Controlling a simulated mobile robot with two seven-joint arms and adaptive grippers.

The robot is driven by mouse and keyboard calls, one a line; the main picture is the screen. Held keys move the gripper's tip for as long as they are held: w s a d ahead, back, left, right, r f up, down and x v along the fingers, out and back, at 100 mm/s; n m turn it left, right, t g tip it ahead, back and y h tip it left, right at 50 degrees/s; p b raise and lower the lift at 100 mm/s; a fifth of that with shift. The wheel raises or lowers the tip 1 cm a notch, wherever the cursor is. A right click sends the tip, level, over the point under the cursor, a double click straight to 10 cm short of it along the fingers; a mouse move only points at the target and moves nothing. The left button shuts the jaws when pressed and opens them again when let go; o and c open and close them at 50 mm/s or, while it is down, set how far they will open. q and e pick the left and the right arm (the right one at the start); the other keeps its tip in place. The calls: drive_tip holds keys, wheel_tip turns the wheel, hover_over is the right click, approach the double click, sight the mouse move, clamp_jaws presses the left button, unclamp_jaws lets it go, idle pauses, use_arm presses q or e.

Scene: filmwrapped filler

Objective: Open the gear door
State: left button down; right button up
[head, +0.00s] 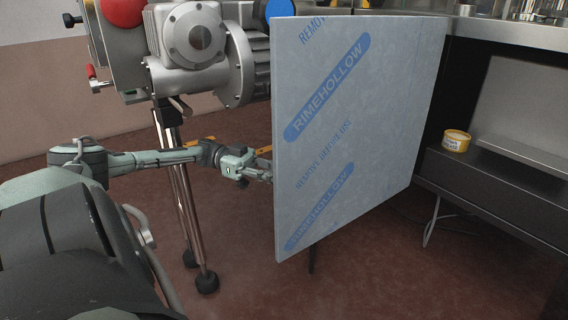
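The gear door appears to be the large flat panel (375,130) covered in pale blue protective film with printed lettering. It stands swung out at an angle from the dark cabinet on the right, with its free edge toward the left. My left gripper (262,172) is at the door's left edge, at about mid-height. Its fingertips are partly hidden behind the panel, so I cannot tell whether it touches or grips it. My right gripper is not in view.
A grey machine (192,45) with a flanged motor stands on metal legs (180,195) behind my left arm. A yellow tub (456,141) sits on the dark ledge (490,185) at right. Brown floor (360,285) is clear below the door.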

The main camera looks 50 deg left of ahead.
use_arm(q)
drive_tip(key=shift+s+f, duration=0.15)
drive_tip(key=c, duration=1.5)
unclamp_jaws()
drive_tip(key=shift+s, duration=0.1)
drive_tip(key=shift+o, duration=0.7)
drive_tip(key=shift+d, duration=0.1)
